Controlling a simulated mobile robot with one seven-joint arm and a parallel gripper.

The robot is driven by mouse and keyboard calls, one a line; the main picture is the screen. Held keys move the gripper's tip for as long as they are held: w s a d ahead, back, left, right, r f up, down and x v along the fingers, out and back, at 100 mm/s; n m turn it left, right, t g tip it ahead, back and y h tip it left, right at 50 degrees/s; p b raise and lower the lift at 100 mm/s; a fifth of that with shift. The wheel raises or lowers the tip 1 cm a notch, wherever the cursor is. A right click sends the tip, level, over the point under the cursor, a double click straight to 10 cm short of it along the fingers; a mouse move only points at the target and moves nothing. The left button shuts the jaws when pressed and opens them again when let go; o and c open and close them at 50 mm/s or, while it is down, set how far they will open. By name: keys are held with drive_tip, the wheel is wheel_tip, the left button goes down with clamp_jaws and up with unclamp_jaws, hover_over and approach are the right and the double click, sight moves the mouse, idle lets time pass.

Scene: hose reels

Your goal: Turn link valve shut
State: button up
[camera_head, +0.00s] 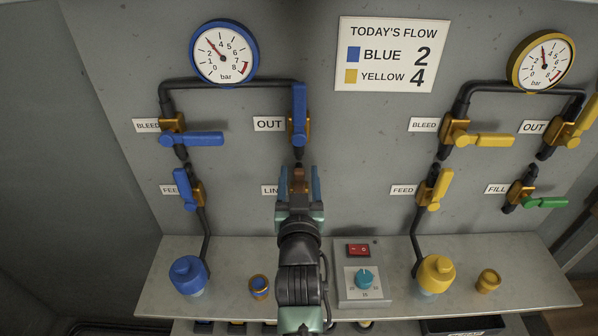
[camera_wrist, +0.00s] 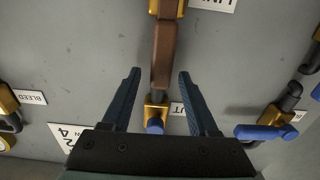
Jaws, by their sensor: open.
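The link valve's brown lever (camera_wrist: 162,50) stands along the line of its pipe in the wrist view, with its brass body (camera_wrist: 168,8) at the top edge. My gripper (camera_wrist: 158,76) is open, with one dark finger on each side of the lever's free end. Small gaps show between the lever and both fingers. In the head view my gripper (camera_head: 298,180) covers most of the link valve; only a bit of the brown lever (camera_head: 299,174) shows between the fingers. The LINK label (camera_head: 269,190) is partly hidden.
The blue OUT valve (camera_head: 299,120) is just above my gripper, its blue lever upright. Blue bleed (camera_head: 195,139) and feed (camera_head: 184,188) levers are at left. Yellow valves (camera_head: 485,140) and a green fill lever (camera_head: 545,202) are at right. A switch box (camera_head: 350,290) sits on the shelf.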

drive_tip(key=shift+w, duration=0.6)
clamp_jaws()
idle(1.1)
